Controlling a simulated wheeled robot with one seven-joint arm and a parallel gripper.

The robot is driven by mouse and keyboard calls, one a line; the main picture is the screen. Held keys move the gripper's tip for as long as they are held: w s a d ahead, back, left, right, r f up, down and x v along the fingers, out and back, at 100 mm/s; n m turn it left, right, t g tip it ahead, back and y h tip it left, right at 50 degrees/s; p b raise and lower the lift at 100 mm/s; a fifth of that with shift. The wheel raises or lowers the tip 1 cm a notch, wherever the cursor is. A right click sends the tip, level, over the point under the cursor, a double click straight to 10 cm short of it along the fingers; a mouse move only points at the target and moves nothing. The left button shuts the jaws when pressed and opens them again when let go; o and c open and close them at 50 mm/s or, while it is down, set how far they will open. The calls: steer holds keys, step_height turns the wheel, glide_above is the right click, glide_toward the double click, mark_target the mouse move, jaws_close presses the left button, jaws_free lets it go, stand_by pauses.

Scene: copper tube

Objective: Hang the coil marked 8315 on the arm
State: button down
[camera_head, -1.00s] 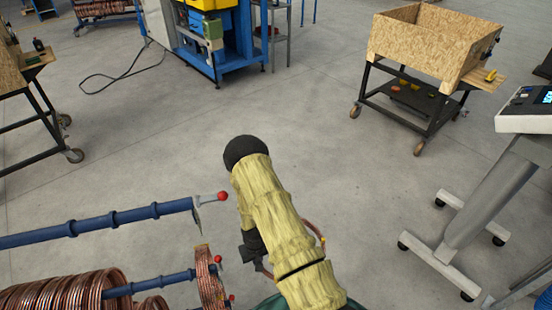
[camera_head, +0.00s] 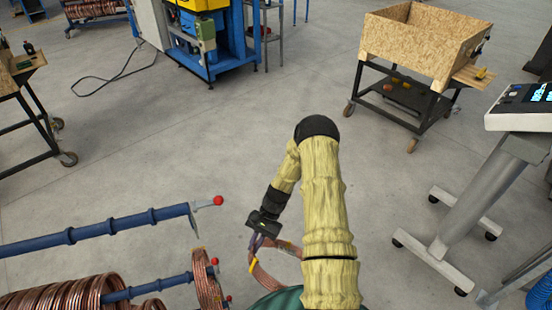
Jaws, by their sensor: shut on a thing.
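My gripper (camera_head: 262,238), at the end of my yellow-sleeved arm, is shut on a copper coil (camera_head: 262,272). The coil hangs below the gripper, partly hidden behind my arm, with a yellow band or tag on it; no number can be read. Blue rack arms reach in from the left. The upper blue arm (camera_head: 110,223) is bare and ends in a red ball tip (camera_head: 218,200). The held coil is apart from it, below and to the right of its tip. A lower blue arm (camera_head: 150,286) carries several copper coils (camera_head: 60,296) and one near its end (camera_head: 207,280).
A wheeled cart with a wooden box (camera_head: 425,45) stands at the back right. A console on a wheeled stand (camera_head: 490,170) is at the right. A blue machine (camera_head: 210,40) stands at the back, and a wooden table (camera_head: 25,75) at the left. The middle floor is clear.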

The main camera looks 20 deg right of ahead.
steer(key=w+d+r+m+t+y, duration=0.2)
steer(key=d+r+y, duration=0.1)
steer(key=r, duration=0.7)
steer(key=w+d+r+m+t+y+p, duration=0.1)
steer(key=d+r+y, duration=0.3)
steer(key=r, duration=0.6)
steer(key=w+d+r+m+t+y+p, duration=0.1)
steer(key=w+d+r+m+t+y, duration=0.1)
steer(key=r, duration=0.8)
steer(key=shift+w+d+r+m+t+y, duration=0.15)
steer(key=shift+w+d+m+t+y, duration=0.2)
steer(key=shift+d+m+y, duration=0.4)
steer(key=shift+a, duration=0.25)
steer(key=w+a+f+b, duration=0.1)
steer(key=a+b, duration=0.2)
steer(key=a, duration=1)
steer(key=w+a+f+b, duration=0.1)
steer(key=a+b, duration=0.3)
steer(key=a, duration=0.9)
steer(key=shift+w+a+f, duration=0.4)
steer(key=shift+w, duration=0.15)
